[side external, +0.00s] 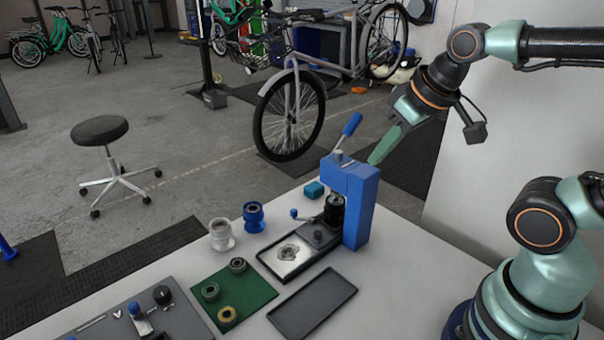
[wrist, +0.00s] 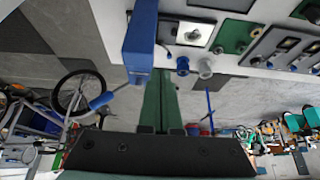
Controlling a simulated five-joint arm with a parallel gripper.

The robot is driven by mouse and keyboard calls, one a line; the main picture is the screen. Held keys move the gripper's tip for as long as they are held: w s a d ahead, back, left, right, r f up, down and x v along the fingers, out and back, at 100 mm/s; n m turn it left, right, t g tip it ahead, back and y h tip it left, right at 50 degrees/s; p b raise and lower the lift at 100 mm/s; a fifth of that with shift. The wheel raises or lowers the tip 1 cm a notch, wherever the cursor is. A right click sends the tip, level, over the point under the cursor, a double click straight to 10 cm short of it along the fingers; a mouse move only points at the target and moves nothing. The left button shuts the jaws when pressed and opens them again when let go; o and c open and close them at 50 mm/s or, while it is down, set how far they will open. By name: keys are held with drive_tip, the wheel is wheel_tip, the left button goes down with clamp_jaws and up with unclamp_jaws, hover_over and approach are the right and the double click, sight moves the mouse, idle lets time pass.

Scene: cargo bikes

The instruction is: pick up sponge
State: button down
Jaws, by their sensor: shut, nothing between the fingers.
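A small teal-blue block, likely the sponge (side external: 314,190), lies near the far edge of the white table, just left of the blue lever press (side external: 362,205). I cannot make it out in the wrist view. My gripper (side external: 376,160) is above and behind the press, with its green fingers pointing down and left. The fingers are shut and empty. In the wrist view the gripper (wrist: 161,80) reaches toward the table's edge beside the blue press (wrist: 140,40). The press stands between the gripper and the block in the side view.
White (side external: 222,234) and blue (side external: 253,216) spools stand left of the press. A green mat (side external: 250,290) with rings and an empty dark tray (side external: 313,303) lie in front. The press's blue lever (side external: 351,124) sticks up. A bicycle (side external: 290,110) stands beyond the table.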

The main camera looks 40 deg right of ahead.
drive_tip(key=shift+c, duration=1.2)
unclamp_jaws()
drive_tip(key=w+d+m+g, duration=0.1)
drive_tip(key=w+m, duration=0.2)
drive_tip(key=w, duration=0.2)
drive_tip(key=w+d+m+g, duration=0.1)
drive_tip(key=w+m, duration=0.2)
drive_tip(key=w, duration=0.2)
drive_tip(key=w+d+r+m+g, duration=0.1)
drive_tip(key=w+d+m, duration=0.1)
drive_tip(key=w, duration=0.3)
drive_tip(key=shift+w+d+m, duration=0.1)
drive_tip(key=shift+w+m, duration=0.05)
drive_tip(key=shift+m, duration=0.55)
drive_tip(key=w+d+f+m+g, duration=0.1)
drive_tip(key=w+d+f+m, duration=0.25)
drive_tip(key=w+f, duration=0.2)
drive_tip(key=m+g, duration=0.2)
drive_tip(key=m, duration=0.3)
hover_over(314, 186)
wheel_tip(314, 186, down, 7)
wheel_tip(314, 186, down, 12)
drive_tip(key=shift+f, duration=0.2)
